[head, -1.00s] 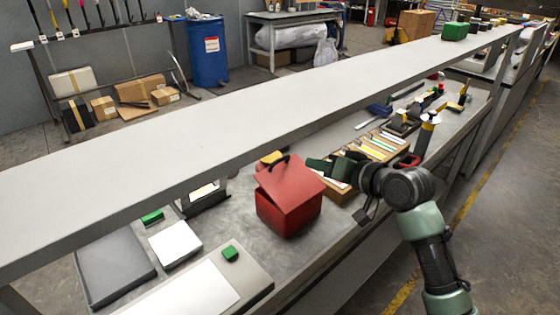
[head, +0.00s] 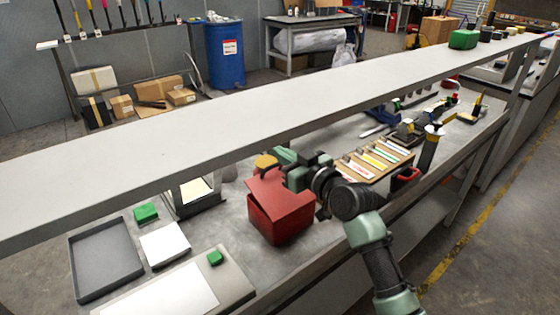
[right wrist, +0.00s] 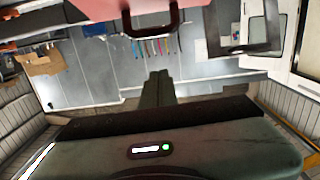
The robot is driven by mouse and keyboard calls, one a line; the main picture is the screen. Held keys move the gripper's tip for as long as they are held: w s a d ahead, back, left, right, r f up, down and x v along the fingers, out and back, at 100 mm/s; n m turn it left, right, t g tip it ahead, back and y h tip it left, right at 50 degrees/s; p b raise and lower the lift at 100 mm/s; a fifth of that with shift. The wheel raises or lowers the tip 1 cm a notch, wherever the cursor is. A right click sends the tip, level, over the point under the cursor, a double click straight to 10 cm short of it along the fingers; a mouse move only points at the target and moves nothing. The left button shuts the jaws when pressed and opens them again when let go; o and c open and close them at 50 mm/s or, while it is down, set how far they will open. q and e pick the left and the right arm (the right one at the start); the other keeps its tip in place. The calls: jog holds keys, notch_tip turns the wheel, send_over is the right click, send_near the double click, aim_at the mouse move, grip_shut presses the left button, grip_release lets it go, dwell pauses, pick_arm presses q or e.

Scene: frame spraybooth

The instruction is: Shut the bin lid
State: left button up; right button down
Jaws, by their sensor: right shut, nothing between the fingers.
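The red bin (head: 283,225) stands on the workbench in the middle of the head view. Its red lid (head: 265,186) is tilted up, not flat on the rim; my right gripper hides part of it. My right gripper (head: 284,156) is at the lid's upper edge, shut and empty; I cannot tell if it touches the lid. In the right wrist view the shut fingers (right wrist: 158,85) point away from the camera, and the lid (right wrist: 115,8) with its dark handle (right wrist: 150,28) shows at the top edge. My left gripper is out of view.
A long grey shelf (head: 230,115) runs above the bench, close behind the bin. A wooden tray of colored strips (head: 375,160) lies to the right. A grey tray (head: 104,260) and a green block (head: 215,258) lie to the left.

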aim_at(273, 167)
notch_tip(273, 167, down, 3)
jog(key=shift+w+r, duration=0.1)
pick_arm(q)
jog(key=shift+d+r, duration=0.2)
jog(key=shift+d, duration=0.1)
pick_arm(e)
jog(key=shift+f, duration=0.5)
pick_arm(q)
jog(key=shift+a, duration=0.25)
